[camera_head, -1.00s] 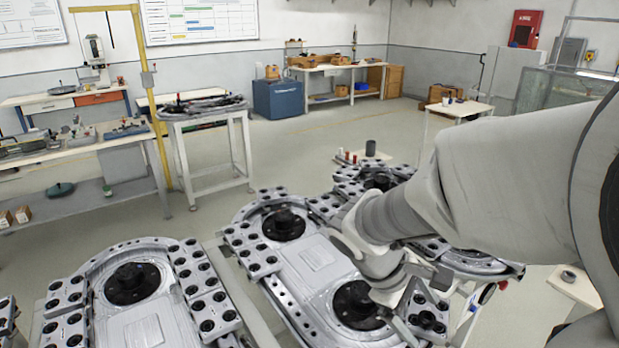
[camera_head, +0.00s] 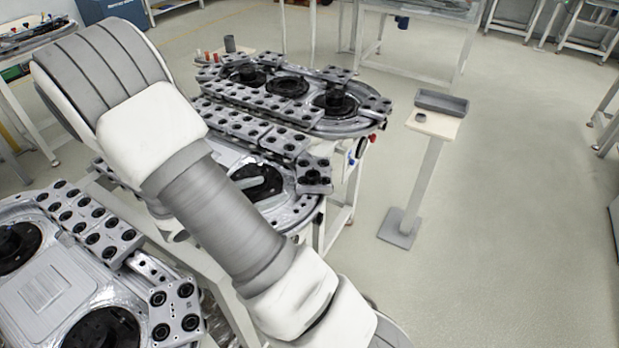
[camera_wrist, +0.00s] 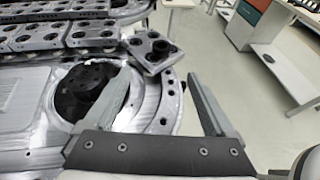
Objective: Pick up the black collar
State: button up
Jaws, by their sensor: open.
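A short black collar (camera_wrist: 160,47) stands up from a grey carriage block at the rounded end of the track, in the upper middle of the wrist view. The same carriage block (camera_head: 313,178) shows in the head view, right of my arm; whether the collar is seated in it or loose, I cannot tell. My gripper (camera_wrist: 160,76) is open and empty, its two fingers apart below the block in the picture, with the collar beyond the gap. In the head view my gripper is not visible.
A ring track (camera_head: 290,90) with dark hubs lies behind, and another (camera_head: 55,285) lies at lower left. A pedestal stand (camera_head: 437,124) on the right holds a grey tray (camera_head: 441,102) and a small dark ring (camera_head: 420,117). The floor right of it is clear.

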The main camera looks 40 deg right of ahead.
send_near(308, 178)
jog(key=x, duration=0.4)
jog(key=shift+p+x, duration=0.6)
jog(key=shift+x, duration=2.35)
grip_shut()
